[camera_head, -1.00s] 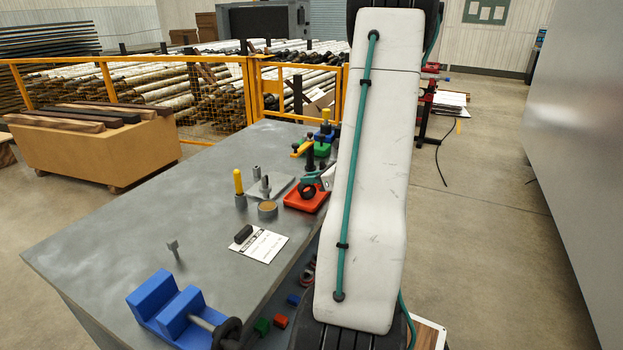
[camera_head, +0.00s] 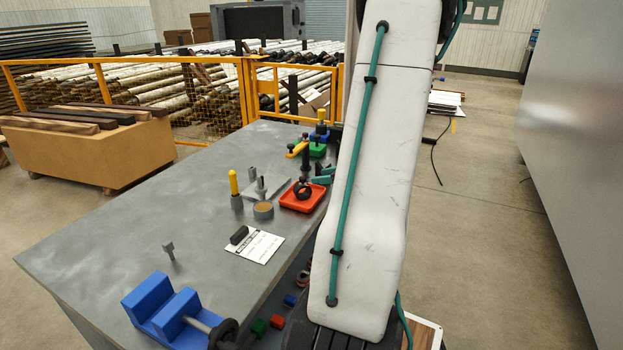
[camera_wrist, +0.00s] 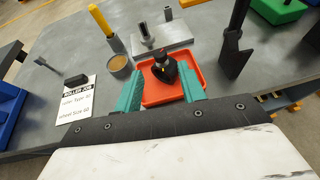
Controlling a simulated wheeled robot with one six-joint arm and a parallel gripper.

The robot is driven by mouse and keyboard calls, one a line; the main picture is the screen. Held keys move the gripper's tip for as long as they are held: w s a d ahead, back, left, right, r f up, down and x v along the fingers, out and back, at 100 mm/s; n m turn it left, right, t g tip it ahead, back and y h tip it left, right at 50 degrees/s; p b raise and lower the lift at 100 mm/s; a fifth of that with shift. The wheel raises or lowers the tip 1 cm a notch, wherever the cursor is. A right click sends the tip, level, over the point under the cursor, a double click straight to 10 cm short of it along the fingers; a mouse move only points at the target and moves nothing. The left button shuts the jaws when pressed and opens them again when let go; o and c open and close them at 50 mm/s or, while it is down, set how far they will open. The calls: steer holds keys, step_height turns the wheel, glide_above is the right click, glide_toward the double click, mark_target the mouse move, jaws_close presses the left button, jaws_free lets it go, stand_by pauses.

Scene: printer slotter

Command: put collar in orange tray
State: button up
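The black ring-shaped collar (camera_head: 303,188) sits inside the orange tray (camera_head: 288,204) on the workbench. In the head view my gripper (camera_head: 323,173) is just behind and right of the collar, partly hidden by my arm.
A yellow-handled tool (camera_head: 234,184), a metal plate (camera_head: 276,187) with a post and a round tan-topped cup (camera_head: 263,210) stand left of the tray. A job card (camera_head: 262,247) and blue vise (camera_head: 150,300) are nearer. A green block (camera_head: 317,150) is behind. The bench's left side is clear.

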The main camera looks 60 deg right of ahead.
steer(key=v, duration=0.5)
steer(key=w+a+r+n+g+y, duration=0.25)
steer(key=a+n, duration=0.25)
steer(key=a, duration=0.3)
steer(key=w+a+r+n+g+y, duration=0.2)
steer(key=w+a+n, duration=0.25)
steer(key=a, duration=0.45)
steer(key=w+a+r+n+g+y, duration=0.2)
steer(key=w+a+r+n, duration=0.1)
steer(key=a+n, duration=0.4)
steer(key=s+a+r+n+g+h, duration=0.1)
steer(key=s+a+n+g+h, duration=0.1)
steer(key=s+a+n, duration=0.4)
steer(key=s+a+r+n+g+h, duration=0.2)
steer(key=s+a+n, duration=0.4)
steer(key=a+n, duration=0.7)
steer(key=shift+a+r+n+g+h, duration=0.25)
steer(key=shift+a+n+g+h, duration=0.15)
steer(key=shift+g+h, duration=0.6)
steer(key=shift+s, duration=0.15)
